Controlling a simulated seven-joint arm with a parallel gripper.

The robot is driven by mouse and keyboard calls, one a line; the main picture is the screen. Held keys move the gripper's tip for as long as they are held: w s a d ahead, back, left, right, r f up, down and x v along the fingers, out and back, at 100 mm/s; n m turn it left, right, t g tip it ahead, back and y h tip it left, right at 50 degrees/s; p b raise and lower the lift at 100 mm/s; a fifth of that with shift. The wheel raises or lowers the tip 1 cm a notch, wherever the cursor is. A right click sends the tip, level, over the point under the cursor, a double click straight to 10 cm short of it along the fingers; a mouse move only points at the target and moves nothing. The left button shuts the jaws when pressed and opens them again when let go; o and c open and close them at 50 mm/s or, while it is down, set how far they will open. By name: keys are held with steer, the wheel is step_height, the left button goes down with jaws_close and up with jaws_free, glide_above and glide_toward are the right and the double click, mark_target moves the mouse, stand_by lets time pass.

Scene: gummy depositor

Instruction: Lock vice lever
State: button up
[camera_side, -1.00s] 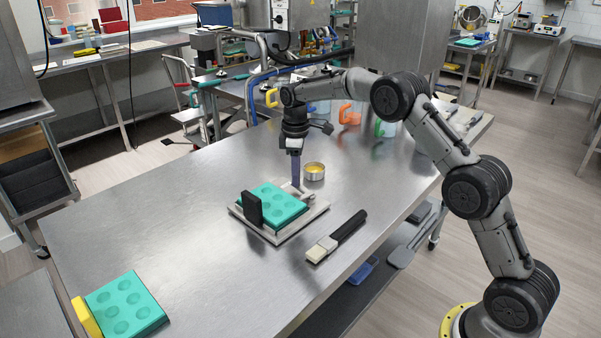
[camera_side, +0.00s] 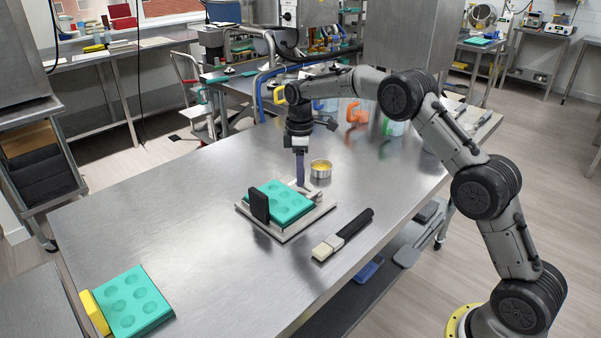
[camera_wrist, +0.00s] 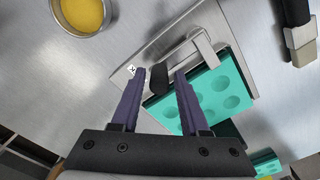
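The vice is a pale metal plate (camera_side: 302,228) on the steel table, with an upright black jaw (camera_side: 260,206) at its left. A teal mould (camera_side: 284,202) with round cavities lies in it. In the wrist view, the vice's grey metal lever (camera_wrist: 191,55) ends in a black knob (camera_wrist: 159,78). My gripper (camera_side: 300,184) points down at the far side of the vice, by the lever. In the wrist view my gripper's purple fingers (camera_wrist: 160,73) are apart, with the knob showing between their tips and a gap on each side. I cannot tell whether either finger touches it.
A small metal cup of yellow contents (camera_side: 321,169) stands just behind the vice. A brush with a black handle (camera_side: 343,234) lies to the right. Another teal mould (camera_side: 133,302) with a yellow block (camera_side: 94,312) is at the front left. The table's left middle is clear.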

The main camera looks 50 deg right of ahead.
steer(key=shift+o, duration=0.6)
steer(key=shift+f, duration=0.1)
step_height(320, 180, up, 14)
